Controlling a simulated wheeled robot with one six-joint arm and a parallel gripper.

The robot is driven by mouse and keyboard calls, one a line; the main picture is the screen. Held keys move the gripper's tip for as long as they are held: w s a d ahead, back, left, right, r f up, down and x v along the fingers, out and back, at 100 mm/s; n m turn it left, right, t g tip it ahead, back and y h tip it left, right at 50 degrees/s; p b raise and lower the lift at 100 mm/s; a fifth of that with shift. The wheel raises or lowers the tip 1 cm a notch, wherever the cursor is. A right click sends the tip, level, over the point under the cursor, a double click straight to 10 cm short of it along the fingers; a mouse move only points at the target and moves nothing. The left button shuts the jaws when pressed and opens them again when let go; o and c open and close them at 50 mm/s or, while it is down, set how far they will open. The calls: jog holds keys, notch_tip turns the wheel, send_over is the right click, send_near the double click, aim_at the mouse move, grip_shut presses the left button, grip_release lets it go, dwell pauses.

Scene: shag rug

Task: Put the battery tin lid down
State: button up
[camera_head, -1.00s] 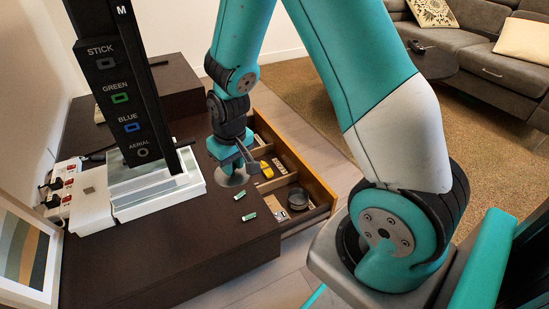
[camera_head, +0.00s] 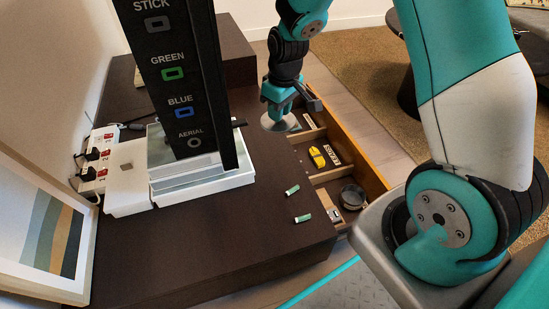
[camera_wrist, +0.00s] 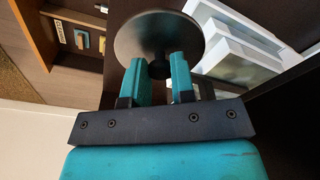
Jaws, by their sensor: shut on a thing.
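The battery tin lid (camera_head: 279,123) is a round grey metal disc. In the wrist view the lid (camera_wrist: 188,30) fills the space past my fingertips, and a dark knob at its centre is between the teal fingers. My gripper (camera_head: 278,110) is shut on that knob and holds the lid near the open drawer's inner edge, close to the dark cabinet top (camera_head: 240,225). My gripper also shows in the wrist view (camera_wrist: 158,72). I cannot tell whether the lid touches the wood. A round dark tin (camera_head: 352,196) sits in the drawer's front compartment.
Two green batteries (camera_head: 297,204) lie on the cabinet top. The open drawer (camera_head: 375,180) holds a yellow item (camera_head: 317,157) and small things. A white-based device (camera_head: 205,185) and a power strip (camera_head: 98,160) stand left.

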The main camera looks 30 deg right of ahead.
jog(key=w+d+f+n+b, duration=0.2)
jog(key=w+d+n+b, duration=0.15)
jog(key=w+n, duration=0.25)
jog(key=n+b, duration=0.1)
jog(key=b, duration=1.1)
send_near(277, 157)
jog(key=shift+y, duration=0.4)
jog(key=f, duration=0.5)
jog(key=shift+w+f, duration=0.3)
jog(key=shift+f, duration=0.1)
jog(key=shift+f, duration=0.15)
jog(key=o, duration=0.9)
